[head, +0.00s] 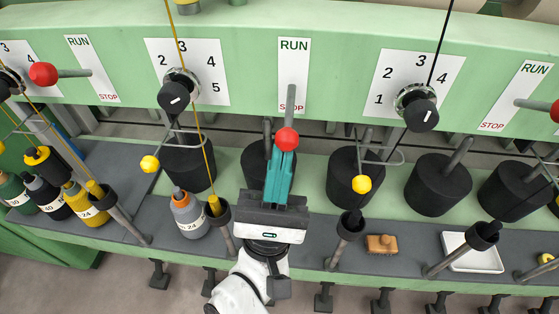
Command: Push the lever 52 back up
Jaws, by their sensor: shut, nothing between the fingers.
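The middle lever has a grey rod and a red ball knob (287,138). It stands in front of a white RUN/STOP plate (294,60), with its rod crossing the STOP end and its knob hanging below the plate. No number 52 is readable on it, so I cannot tell its number. My gripper (284,156) has teal fingers, shut and empty, pointing up the picture. The fingertips are right below the red knob and overlap its lower edge in the picture. I cannot tell if they touch it.
Other red-knobbed levers show at left (43,73) and right (556,111). Yellow-tipped wire arms (150,164) flank my gripper. Black cylinders (439,184) line the back.

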